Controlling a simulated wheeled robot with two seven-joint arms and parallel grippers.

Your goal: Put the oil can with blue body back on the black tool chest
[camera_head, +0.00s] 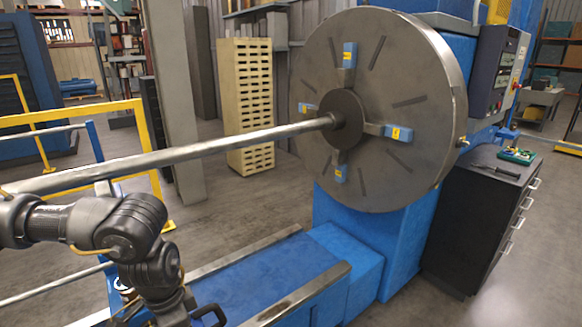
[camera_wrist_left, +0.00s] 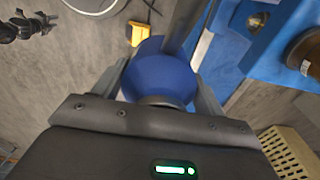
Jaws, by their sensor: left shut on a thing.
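The oil can with blue body (camera_wrist_left: 158,82) is in the left wrist view, between the two fingers of my left gripper (camera_wrist_left: 160,72). The gripper is shut on its round blue body. The can's lower side and how it touches the fingers are partly hidden. In the head view my left arm bends down at the bottom left, and I cannot make out the can there. The black tool chest (camera_head: 462,232) stands at the right of the head view, well apart from the left arm. My right gripper is not in view.
On the chest top lie a dark tool (camera_head: 495,171) and a green tray (camera_head: 518,155) with small parts. A big lathe with a round faceplate (camera_head: 400,85) and a long steel bar (camera_head: 220,146) stands between my left arm and the chest. Its blue bed (camera_head: 250,285) lies below.

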